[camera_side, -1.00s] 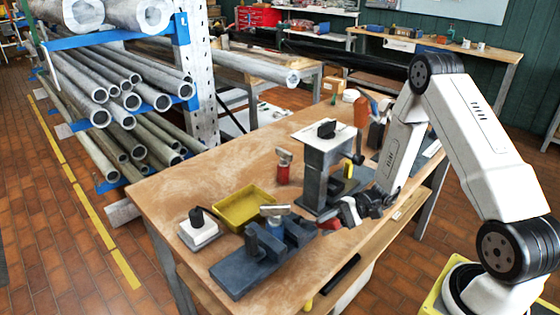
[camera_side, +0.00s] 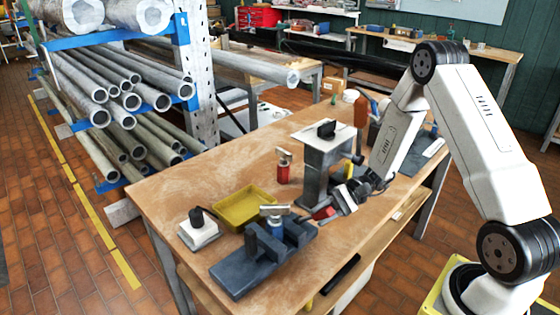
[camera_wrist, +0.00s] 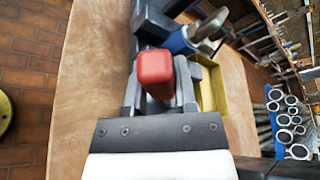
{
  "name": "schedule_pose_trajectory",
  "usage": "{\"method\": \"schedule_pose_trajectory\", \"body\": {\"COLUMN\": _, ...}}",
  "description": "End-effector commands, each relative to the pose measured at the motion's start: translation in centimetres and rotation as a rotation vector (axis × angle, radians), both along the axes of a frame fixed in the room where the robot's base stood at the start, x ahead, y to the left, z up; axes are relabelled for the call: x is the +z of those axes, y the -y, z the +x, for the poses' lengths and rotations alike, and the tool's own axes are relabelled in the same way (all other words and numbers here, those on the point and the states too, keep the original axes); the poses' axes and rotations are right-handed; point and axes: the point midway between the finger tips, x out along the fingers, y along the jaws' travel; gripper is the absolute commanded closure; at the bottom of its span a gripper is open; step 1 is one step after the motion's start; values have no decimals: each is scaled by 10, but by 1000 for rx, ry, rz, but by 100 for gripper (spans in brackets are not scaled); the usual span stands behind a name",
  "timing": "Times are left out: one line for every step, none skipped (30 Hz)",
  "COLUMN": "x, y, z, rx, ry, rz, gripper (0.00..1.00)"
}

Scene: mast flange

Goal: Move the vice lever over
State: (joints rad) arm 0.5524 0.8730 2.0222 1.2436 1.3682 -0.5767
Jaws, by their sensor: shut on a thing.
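The blue-grey vice (camera_side: 232,276) stands at the front left of the workbench, with a silver-topped blue part (camera_side: 274,212) at its jaws. In the wrist view that part (camera_wrist: 185,40) shows just beyond the lever end. The lever's red handle (camera_side: 323,212) is at the vice's right, raised above the bench. It is large in the wrist view (camera_wrist: 155,72), between my gripper's fingers. My gripper (camera_side: 334,206) is shut on the red handle. The rest of the lever is mostly hidden.
A yellow tray (camera_side: 236,222) lies behind the vice. A white block with a black knob (camera_side: 199,237) is at left. A grey stand (camera_side: 313,182) with a white top rises close behind my gripper. A red cylinder (camera_side: 283,174) stands between tray and stand.

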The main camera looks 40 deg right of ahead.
Motion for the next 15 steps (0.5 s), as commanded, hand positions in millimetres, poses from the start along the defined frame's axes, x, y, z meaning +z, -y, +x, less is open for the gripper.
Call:
{"method": "schedule_pose_trajectory", "body": {"x": 0, "y": 0, "z": 1, "rx": -2, "ry": 2, "rz": -2, "gripper": 62}}
{"method": "schedule_pose_trajectory", "body": {"x": 0, "y": 0, "z": 1, "rx": -2, "ry": 2, "rz": -2, "gripper": 52}}
{"method": "schedule_pose_trajectory", "body": {"x": 0, "y": 0, "z": 1, "rx": -2, "ry": 2, "rz": -1, "gripper": 40}}
{"method": "schedule_pose_trajectory", "body": {"x": 0, "y": 0, "z": 1, "rx": -2, "ry": 2, "rz": -1, "gripper": 30}}
{"method": "schedule_pose_trajectory", "body": {"x": 0, "y": 0, "z": 1, "rx": -2, "ry": 2, "rz": -1, "gripper": 29}}
{"method": "schedule_pose_trajectory", "body": {"x": 0, "y": 0, "z": 1, "rx": -2, "ry": 2, "rz": -1, "gripper": 29}}
{"method": "schedule_pose_trajectory", "body": {"x": 0, "y": 0, "z": 1, "rx": -2, "ry": 2, "rz": -1, "gripper": 29}}
{"method": "schedule_pose_trajectory", "body": {"x": 0, "y": 0, "z": 1, "rx": -1, "ry": 2, "rz": -1, "gripper": 29}}
{"method": "schedule_pose_trajectory", "body": {"x": 0, "y": 0, "z": 1, "rx": -1, "ry": 2, "rz": -1, "gripper": 29}}
{"method": "schedule_pose_trajectory", "body": {"x": 0, "y": 0, "z": 0, "rx": -1, "ry": 2, "rz": -1, "gripper": 29}}
{"method": "schedule_pose_trajectory", "body": {"x": 0, "y": 0, "z": 0, "rx": -1, "ry": 2, "rz": -1, "gripper": 29}}
{"method": "schedule_pose_trajectory", "body": {"x": 0, "y": 0, "z": 0, "rx": -1, "ry": 3, "rz": 0, "gripper": 29}}
{"method": "schedule_pose_trajectory", "body": {"x": 0, "y": 0, "z": 0, "rx": -1, "ry": 3, "rz": 0, "gripper": 29}}
{"method": "schedule_pose_trajectory", "body": {"x": 0, "y": 1, "z": 0, "rx": -1, "ry": 3, "rz": 0, "gripper": 29}}
{"method": "schedule_pose_trajectory", "body": {"x": 1, "y": 2, "z": 0, "rx": -1, "ry": 3, "rz": 0, "gripper": 29}}
